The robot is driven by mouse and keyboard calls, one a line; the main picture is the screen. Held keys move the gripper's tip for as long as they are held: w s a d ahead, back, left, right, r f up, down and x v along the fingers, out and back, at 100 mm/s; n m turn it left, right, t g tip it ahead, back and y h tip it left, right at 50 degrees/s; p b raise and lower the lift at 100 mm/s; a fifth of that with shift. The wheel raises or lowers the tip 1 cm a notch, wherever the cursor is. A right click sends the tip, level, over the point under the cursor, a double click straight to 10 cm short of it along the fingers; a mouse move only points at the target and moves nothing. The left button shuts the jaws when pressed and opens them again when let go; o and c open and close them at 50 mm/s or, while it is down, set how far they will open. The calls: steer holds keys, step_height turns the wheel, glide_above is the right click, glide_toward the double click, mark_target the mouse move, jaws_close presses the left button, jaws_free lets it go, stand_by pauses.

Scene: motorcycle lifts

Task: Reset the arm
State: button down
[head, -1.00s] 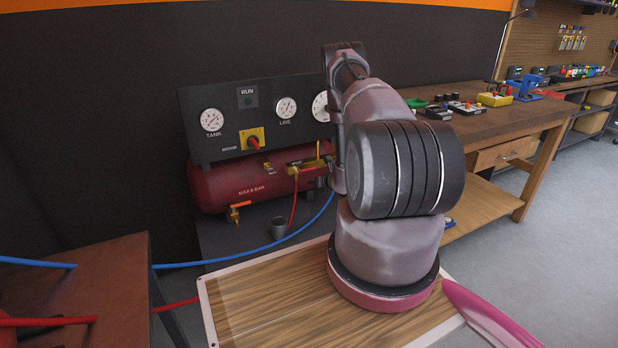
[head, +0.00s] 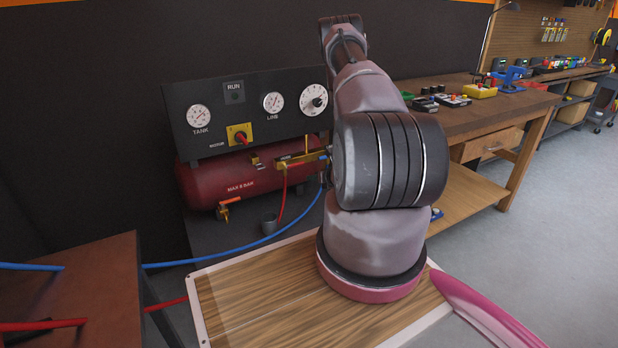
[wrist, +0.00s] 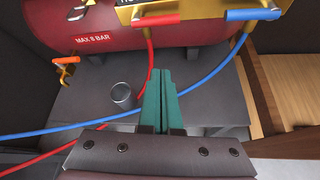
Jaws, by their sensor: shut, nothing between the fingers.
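My gripper (wrist: 160,100) shows in the wrist view with its two green fingers pressed together and nothing between them. It points toward the grey stand under the red air compressor tank (wrist: 100,30). In the head view my arm rises from its round base and reaches away toward the compressor; the gripper itself is hidden behind the arm there.
A gauge panel (head: 250,112) stands above the tank. A small grey cup (wrist: 123,95) sits on the stand (wrist: 80,110). A blue hose (wrist: 205,80) and a red hose (wrist: 150,55) run near my fingers. A wooden workbench (head: 500,115) stands to the right, a brown table (head: 90,285) at the left.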

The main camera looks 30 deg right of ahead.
steer(key=w+a+r+n+g+y, duration=0.1)
steer(key=a+r+n+y, duration=0.15)
steer(key=a+r, duration=0.4)
steer(key=w+a+r+n+y, duration=0.15)
steer(key=a+r+n, duration=0.25)
steer(key=r, duration=0.6)
steer(key=w+a+r+n+g+y, duration=0.1)
steer(key=a+r+n+y, duration=0.3)
steer(key=r, duration=0.5)
steer(key=s+a+r+n+g, duration=0.4)
steer(key=s+a+r+n, duration=0.5)
steer(key=r, duration=0.5)
steer(key=s+r+n+h, duration=0.3)
steer(key=s+r+n, duration=0.3)
steer(key=s, duration=0.6)
steer(key=s+r+n+t+h, duration=0.1)
steer(key=s+r+n+h, duration=0.3)
steer(key=s+r+n, duration=0.3)
steer(key=shift+s+d+r+n+h, duration=0.25)
steer(key=shift+s+n, duration=0.2)
steer(key=shift+s, duration=1.9)
